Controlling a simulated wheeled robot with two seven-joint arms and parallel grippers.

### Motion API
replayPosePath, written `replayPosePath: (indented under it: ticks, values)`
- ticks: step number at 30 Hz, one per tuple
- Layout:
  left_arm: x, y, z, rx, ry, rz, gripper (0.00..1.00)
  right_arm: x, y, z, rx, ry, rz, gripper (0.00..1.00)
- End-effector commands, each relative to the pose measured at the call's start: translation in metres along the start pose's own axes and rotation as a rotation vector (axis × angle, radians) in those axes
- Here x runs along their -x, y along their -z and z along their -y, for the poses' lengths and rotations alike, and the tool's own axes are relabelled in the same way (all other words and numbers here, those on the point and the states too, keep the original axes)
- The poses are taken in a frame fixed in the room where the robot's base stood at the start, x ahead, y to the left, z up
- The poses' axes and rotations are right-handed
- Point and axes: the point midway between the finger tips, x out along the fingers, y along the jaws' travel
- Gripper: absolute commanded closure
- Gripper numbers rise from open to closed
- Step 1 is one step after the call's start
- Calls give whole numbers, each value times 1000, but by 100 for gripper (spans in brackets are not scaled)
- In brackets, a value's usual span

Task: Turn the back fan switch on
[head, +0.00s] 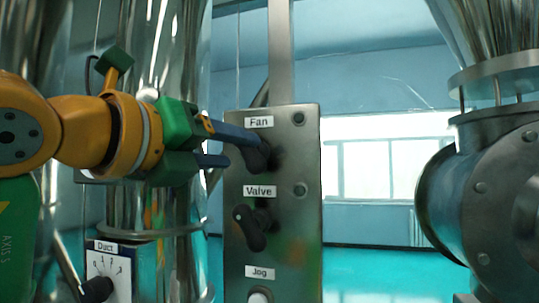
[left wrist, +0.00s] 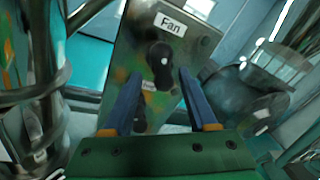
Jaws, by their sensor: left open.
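A metal control panel (head: 302,222) stands upright in the middle of the head view. Its black fan switch (head: 260,156) sits under a "Fan" label (head: 259,122). My left gripper (head: 243,149) is open at the switch, its blue upper finger overlapping the knob's top and the lower finger near its left side. In the left wrist view the black fan switch (left wrist: 161,62) shows between the two blue fingertips (left wrist: 162,73). I cannot tell whether the fingers touch it. The finger partly hides the switch in the head view. My right gripper is not in view.
Below the fan switch are a black valve switch (head: 250,228) and a white jog button (head: 260,296). A duct dial (head: 98,287) is at the lower left. Shiny metal pipework (head: 490,190) stands on the right. The teal floor (head: 370,272) between is clear.

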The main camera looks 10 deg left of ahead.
Motion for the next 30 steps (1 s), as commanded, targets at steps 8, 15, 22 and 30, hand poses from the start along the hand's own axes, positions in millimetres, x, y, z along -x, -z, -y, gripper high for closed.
replayPosePath:
  ticks: [8, 15, 22, 30]
  values:
    - [-53, -4, 3, -1, 1, -5, 42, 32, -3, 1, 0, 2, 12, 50]
    - [-66, 0, 1, -1, 2, -2, 42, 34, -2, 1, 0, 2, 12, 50]
    - [-65, 1, 1, -1, 3, -2, 74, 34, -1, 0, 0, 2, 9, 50]
    - [-65, 0, 1, -2, 3, -2, 100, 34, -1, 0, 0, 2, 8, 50]
